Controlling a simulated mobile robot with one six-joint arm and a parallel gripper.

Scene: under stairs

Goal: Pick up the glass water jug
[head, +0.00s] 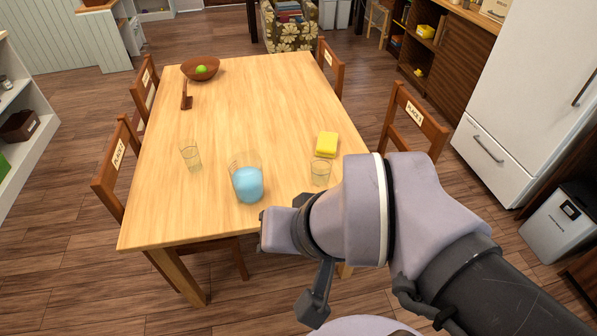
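A clear glass jug (247,181) with blue water in it stands upright on the wooden table (240,110), near its front edge. My arm reaches in from the lower right, and its wrist is just right of and below the jug in the picture. A dark part of my gripper (317,296) hangs below the wrist, in front of the table's front edge. It is apart from the jug. The fingers are mostly hidden, so their opening does not show.
A clear glass (190,155) stands left of the jug, another (320,173) to its right beside a yellow sponge (327,144). A brown bowl (200,68) with a green fruit is at the far end. Chairs (116,165) line both sides. The table's middle is clear.

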